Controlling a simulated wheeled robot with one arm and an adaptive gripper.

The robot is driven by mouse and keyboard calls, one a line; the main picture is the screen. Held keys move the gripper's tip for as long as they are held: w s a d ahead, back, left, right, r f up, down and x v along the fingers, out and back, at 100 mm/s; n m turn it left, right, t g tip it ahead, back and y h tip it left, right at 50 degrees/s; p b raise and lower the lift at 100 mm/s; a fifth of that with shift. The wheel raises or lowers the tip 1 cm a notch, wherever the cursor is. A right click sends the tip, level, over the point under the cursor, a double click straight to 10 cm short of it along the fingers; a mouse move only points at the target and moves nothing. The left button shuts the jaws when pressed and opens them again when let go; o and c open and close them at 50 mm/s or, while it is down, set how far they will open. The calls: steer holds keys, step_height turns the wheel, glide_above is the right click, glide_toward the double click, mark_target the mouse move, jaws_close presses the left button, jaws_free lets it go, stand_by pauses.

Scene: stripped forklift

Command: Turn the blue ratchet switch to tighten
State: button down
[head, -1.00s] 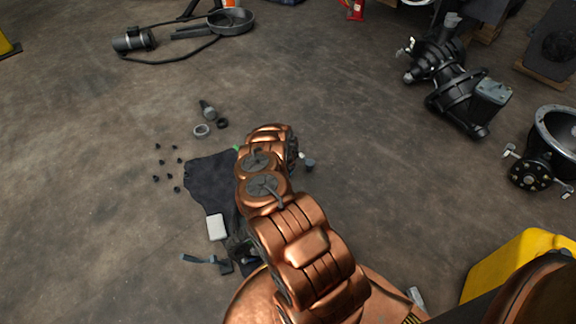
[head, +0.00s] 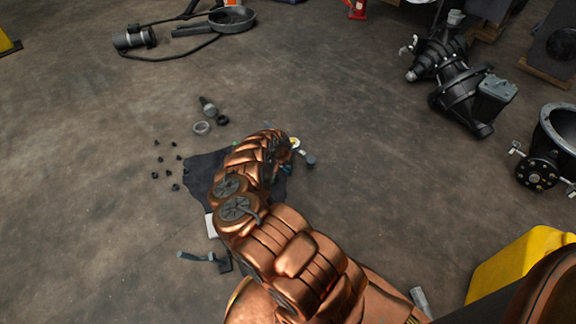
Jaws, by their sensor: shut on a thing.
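My gripper (head: 274,168) is mostly hidden under the end of my copper arm, with only dark parts showing over the cloth. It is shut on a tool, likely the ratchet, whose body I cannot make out. A small light rod with a dark, round end (head: 309,159) sticks out to the right of the arm's tip. I cannot tell whether it belongs to that tool. The blue switch cannot be made out, and its position is hidden.
A dark cloth (head: 199,178) lies on the floor under my arm. A yellow container (head: 520,262) stands at lower right. Heavy machine parts (head: 462,85) stand farther right.

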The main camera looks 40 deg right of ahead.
stand_by(0.4)
steer(key=c, duration=0.8)
jaws_free()
steer(key=shift+r, duration=0.1)
steer(key=shift+v, duration=5.9)
steer(key=shift+w+r, duration=0.1)
